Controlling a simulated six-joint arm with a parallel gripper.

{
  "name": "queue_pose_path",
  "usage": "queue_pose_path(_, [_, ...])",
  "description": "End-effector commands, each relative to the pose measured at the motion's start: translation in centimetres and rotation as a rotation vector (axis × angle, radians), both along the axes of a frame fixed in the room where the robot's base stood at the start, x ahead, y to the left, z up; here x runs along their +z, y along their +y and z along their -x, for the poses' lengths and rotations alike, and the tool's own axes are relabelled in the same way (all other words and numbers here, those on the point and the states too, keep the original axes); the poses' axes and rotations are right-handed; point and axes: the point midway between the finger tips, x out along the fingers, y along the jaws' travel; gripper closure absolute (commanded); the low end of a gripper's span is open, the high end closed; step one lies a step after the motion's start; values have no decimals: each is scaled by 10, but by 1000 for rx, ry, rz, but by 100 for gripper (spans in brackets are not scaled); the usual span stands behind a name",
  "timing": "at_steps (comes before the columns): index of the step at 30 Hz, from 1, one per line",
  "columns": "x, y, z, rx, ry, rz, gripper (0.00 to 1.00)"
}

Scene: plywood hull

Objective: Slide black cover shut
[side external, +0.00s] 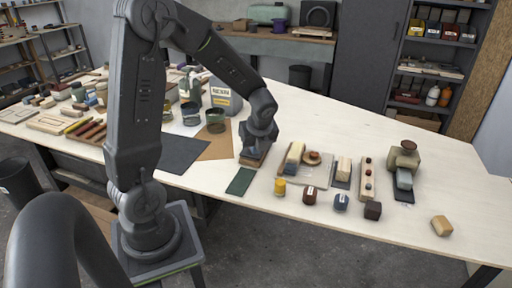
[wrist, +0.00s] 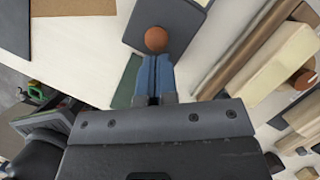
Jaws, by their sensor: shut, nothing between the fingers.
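The black cover (wrist: 185,22) is a dark flat plate at the top middle of the wrist view. A round orange-brown knob (wrist: 156,39) stands on it. My gripper (wrist: 156,58) has its blue fingers shut together, with the tips right beside the knob; I cannot tell whether they touch it. In the side view my gripper (side external: 259,143) points down over a small wooden box (side external: 251,160), and hides most of the cover. A pale strip (wrist: 203,2) shows at the cover's upper right edge in the wrist view.
A dark green mat (side external: 240,181) lies in front of the box. To its right are a tray (side external: 318,178) with blocks, and several small jars, including a yellow one (side external: 280,187). A brown sheet (side external: 217,146) and dark sheet (side external: 183,153) lie left. The table's front edge is close.

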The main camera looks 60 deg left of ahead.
Motion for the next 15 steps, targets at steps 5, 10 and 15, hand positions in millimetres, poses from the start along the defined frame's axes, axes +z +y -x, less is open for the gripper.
queue_pose_path(5, [0, 6, -6, 1, 1, 1, 100])
queue_pose_path(10, [-1, 31, -31, 3, 2, 0, 100])
queue_pose_path(15, [-1, 49, -49, 3, 1, 0, 100])
